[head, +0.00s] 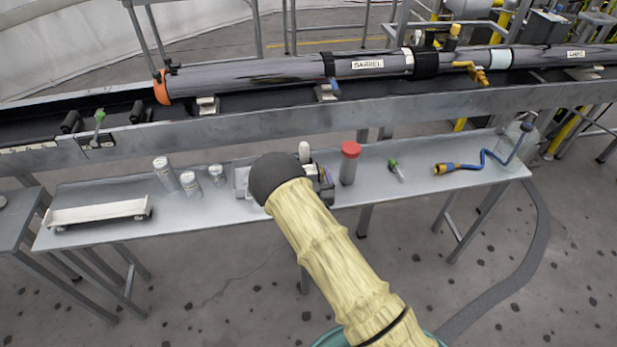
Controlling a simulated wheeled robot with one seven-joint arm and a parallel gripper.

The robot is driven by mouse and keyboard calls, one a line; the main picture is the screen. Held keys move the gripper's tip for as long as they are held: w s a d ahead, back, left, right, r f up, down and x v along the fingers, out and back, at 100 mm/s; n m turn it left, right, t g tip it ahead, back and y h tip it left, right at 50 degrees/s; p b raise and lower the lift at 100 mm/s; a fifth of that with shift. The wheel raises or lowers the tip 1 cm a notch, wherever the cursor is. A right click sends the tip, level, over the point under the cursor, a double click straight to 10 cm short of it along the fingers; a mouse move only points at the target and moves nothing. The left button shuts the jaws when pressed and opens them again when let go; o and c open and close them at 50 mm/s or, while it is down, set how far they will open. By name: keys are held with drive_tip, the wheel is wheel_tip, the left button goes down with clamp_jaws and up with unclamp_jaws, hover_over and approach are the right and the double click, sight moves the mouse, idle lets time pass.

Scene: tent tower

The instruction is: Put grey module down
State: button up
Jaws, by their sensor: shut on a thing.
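My gripper (326,183) shows only in part, as dark pieces beside the black wrist joint, over the middle of the long metal bench (400,190). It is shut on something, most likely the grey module. The wrist joint and yellow-sleeved arm cover the fingers and most of what is held. A grey boxy part, likely the grey module (241,181), shows left of the wrist, low over or on the bench. I cannot tell whether it touches the bench top. A small white rounded piece (304,152) stands up just behind the wrist.
Several pale cylinders (189,182) and a white tray (97,214) are on the left. A red-capped cylinder (349,163) is close on the right, then a green-tipped item (396,170) and a blue hose (487,160). A long dark barrel (250,78) lies on the rail behind.

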drive_tip(key=shift+w, duration=0.15)
drive_tip(key=o, duration=0.9)
drive_tip(key=shift+f, duration=0.15)
drive_tip(key=shift+s+d, duration=0.1)
drive_tip(key=shift+s, duration=0.2)
drive_tip(key=v, duration=1.1)
drive_tip(key=shift+s+b, duration=0.2)
drive_tip(key=shift+b, duration=0.15)
